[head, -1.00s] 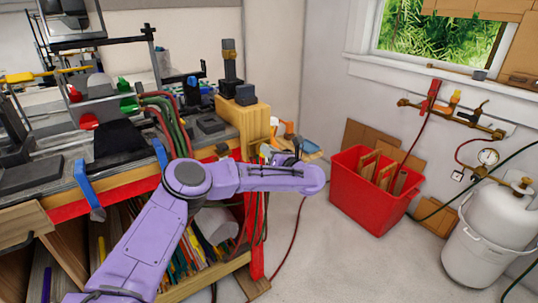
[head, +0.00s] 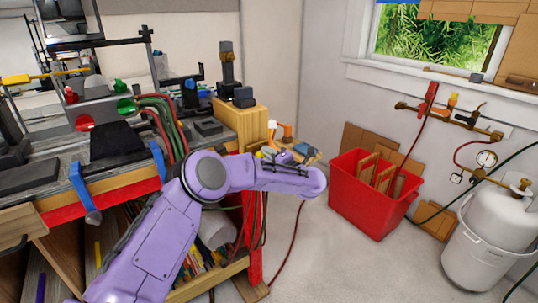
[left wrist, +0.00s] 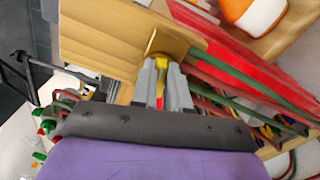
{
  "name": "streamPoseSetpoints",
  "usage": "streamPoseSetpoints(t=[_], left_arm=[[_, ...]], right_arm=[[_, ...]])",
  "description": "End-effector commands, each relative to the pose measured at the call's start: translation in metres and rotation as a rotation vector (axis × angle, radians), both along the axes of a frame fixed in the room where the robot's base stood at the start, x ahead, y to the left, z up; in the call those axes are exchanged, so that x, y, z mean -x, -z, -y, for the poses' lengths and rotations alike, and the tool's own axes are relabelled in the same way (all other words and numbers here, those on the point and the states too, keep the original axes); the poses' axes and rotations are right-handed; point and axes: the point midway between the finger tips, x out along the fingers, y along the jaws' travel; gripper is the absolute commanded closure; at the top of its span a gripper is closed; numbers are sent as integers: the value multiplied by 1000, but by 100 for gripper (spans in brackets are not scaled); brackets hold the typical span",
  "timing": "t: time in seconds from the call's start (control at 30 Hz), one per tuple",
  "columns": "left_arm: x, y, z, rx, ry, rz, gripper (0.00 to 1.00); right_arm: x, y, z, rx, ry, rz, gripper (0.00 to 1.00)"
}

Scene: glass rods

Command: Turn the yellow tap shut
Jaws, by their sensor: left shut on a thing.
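In the left wrist view, my left gripper (left wrist: 167,78) has its two grey fingers close together around a narrow yellow piece, the yellow tap (left wrist: 174,76). The fingers point at a brass-coloured fitting by the wooden block. Most of the tap is hidden between the fingers, and its angle cannot be told. In the head view, my purple left arm reaches to the right front corner of the workbench, and its wrist hides most of the gripper and the tap. My right gripper is not in view.
Red and green hoses (left wrist: 240,80) run close beside the fingers. An orange and white bottle (left wrist: 258,14) stands nearby. The wooden block (head: 240,121) is on the bench corner. A red bin (head: 366,208) and a white gas cylinder (head: 492,236) stand right, with clear floor before them.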

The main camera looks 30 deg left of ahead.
Motion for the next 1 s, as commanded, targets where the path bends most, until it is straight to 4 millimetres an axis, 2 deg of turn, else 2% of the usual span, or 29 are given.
streamPoseSetpoints(t=[0.4,1.0], left_arm=[[0,4,2,-82,2,-204,100],[0,6,1,-97,1,-248,100]], right_arm=[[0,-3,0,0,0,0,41],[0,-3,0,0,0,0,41]])
